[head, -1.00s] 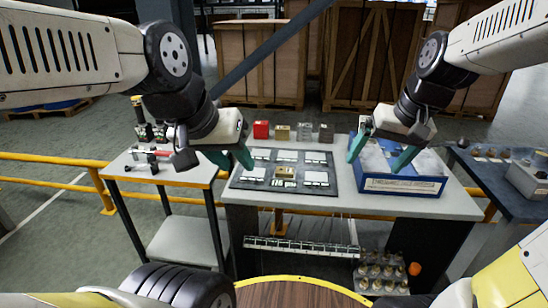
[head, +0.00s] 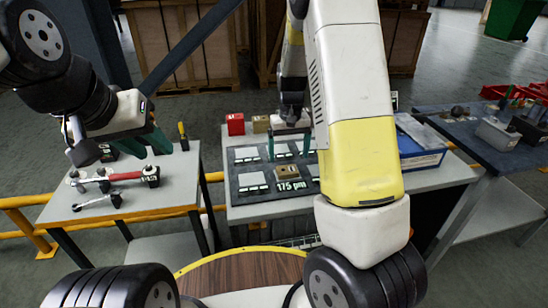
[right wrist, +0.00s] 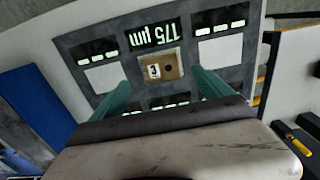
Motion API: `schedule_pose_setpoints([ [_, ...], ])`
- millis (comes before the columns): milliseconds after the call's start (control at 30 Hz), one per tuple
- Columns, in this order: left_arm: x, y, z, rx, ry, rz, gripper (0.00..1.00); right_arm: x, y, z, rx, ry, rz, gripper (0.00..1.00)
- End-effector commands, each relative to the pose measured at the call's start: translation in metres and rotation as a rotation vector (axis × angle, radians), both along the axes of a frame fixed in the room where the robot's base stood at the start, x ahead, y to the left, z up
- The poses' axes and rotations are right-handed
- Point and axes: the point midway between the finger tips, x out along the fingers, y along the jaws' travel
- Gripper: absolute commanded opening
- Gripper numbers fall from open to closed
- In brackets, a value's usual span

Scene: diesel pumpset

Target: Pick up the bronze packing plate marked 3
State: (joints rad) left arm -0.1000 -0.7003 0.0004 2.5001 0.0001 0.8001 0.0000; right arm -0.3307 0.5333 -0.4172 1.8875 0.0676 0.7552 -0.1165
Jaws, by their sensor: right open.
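The bronze packing plate marked 3 (right wrist: 161,68) lies on the dark gauge board, with its number and a dark hole showing in the right wrist view. It is a small bronze block (head: 287,173) above the "175 µm" readout in the head view. My right gripper (head: 289,147) is open and empty above the board. In the right wrist view its teal fingers (right wrist: 161,92) stand to either side of the plate, apart from it. My left gripper (head: 146,143) appears open and empty above the left side table.
The board (head: 243,206) carries several pale plates and readouts. A red block (head: 236,124) and a bronze block (head: 261,124) stand at the bench's back. A blue tray (head: 425,160) is at right. My right arm hides part of the bench.

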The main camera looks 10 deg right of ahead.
Motion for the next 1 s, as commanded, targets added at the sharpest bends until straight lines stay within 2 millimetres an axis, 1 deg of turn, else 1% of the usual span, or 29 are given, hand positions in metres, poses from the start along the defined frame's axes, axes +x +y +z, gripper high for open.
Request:
schedule_pose_setpoints([
  [167, 0.0, 0.0, 0.0, 0.0, 0.0, 0.0, 0.36, 0.0, 0.001, -0.023, 0.0, 0.003, 0.001, 0.89],
  [300, 0.0, 0.0, 0.0, 0.0, 0.0, 0.0, 0.36, 0.001, 0.002, -0.045, 0.0, 0.004, 0.0, 0.89],
  [400, 0.0, 0.0, 0.0, 0.0, 0.0, 0.0, 0.36, 0.001, 0.002, -0.055, 0.001, 0.003, 0.0, 0.89],
  [500, 0.0, 0.0, 0.0, 0.0, 0.0, 0.0, 0.36, 0.002, 0.002, -0.059, 0.001, 0.0, -0.001, 0.89],
  [700, 0.0, 0.0, 0.0, 0.0, 0.0, 0.0, 0.36, 0.002, 0.003, -0.059, 0.001, -0.001, 0.0, 0.89],
  [767, 0.0, 0.0, 0.0, 0.0, 0.0, 0.0, 0.36, 0.002, 0.003, -0.059, 0.001, -0.001, 0.0, 0.77],
  [900, 0.0, 0.0, 0.0, 0.0, 0.0, 0.0, 0.36, 0.002, 0.003, -0.059, 0.001, -0.001, 0.0, 0.5],
  [967, 0.0, 0.0, 0.0, 0.0, 0.0, 0.0, 0.36, 0.002, 0.003, -0.059, 0.001, -0.001, 0.0, 0.38],
  [1000, 0.0, 0.0, 0.0, 0.0, 0.0, 0.0, 0.36, 0.002, 0.003, -0.059, 0.001, -0.001, 0.0, 0.3],
])
